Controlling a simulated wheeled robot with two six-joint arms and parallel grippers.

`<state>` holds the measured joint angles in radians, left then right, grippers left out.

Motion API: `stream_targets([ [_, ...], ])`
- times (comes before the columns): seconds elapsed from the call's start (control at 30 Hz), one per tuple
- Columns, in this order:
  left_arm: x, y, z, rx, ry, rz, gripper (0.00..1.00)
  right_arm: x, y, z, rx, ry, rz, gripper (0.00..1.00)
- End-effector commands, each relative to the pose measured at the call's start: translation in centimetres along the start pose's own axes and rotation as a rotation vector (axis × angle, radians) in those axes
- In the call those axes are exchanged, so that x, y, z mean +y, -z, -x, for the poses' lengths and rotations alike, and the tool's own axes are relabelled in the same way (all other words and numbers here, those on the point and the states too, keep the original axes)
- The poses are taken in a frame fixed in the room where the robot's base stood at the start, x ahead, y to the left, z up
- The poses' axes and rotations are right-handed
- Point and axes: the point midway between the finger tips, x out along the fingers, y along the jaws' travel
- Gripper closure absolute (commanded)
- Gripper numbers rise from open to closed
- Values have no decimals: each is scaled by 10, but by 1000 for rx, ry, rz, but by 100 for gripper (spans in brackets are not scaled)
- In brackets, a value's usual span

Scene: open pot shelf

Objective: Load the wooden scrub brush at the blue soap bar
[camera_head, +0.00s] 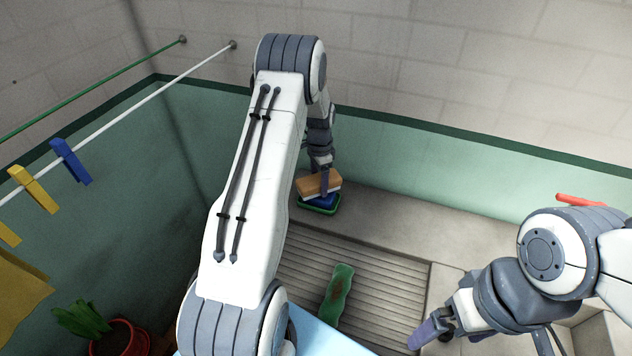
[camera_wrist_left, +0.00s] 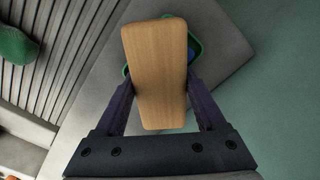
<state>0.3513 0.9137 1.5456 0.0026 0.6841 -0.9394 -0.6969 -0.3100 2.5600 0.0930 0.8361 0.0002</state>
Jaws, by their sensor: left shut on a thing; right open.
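The wooden scrub brush (camera_head: 317,182) has a tan block and pale bristles underneath. My left gripper (camera_head: 323,173) is shut on it, with one finger on each side of the block in the left wrist view (camera_wrist_left: 160,75). The blue soap bar (camera_head: 325,201) lies in a green dish (camera_head: 319,210) on the grey ledge. The brush is directly over the soap and hides most of it; I cannot tell whether the bristles touch it. A little blue (camera_wrist_left: 190,54) shows beside the brush in the wrist view. My right gripper (camera_head: 432,333) is open and empty at the lower right.
A green, stained object (camera_head: 338,291) lies on the ribbed drainboard (camera_head: 375,285). Yellow and blue (camera_head: 70,162) pegs hang on a white line at the left. A red pot (camera_head: 120,340) with a plant stands at the lower left. The ledge right of the dish is clear.

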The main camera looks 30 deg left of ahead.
Motion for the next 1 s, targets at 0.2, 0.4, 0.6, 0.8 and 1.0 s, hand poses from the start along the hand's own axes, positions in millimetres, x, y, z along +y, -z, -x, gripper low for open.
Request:
stream_targets([
  [0.2,0,0,22,1,1,0,89,-1,1,16,0,0,0,0],
  [0.4,0,0,38,0,1,0,89,-2,1,27,0,0,0,0],
  [0.6,0,0,51,0,0,0,89,-3,2,36,0,0,0,0],
  [0.8,0,0,50,0,0,0,89,-2,2,35,0,0,0,0],
  [1.0,0,0,50,0,1,0,89,-2,2,35,0,0,0,0],
])
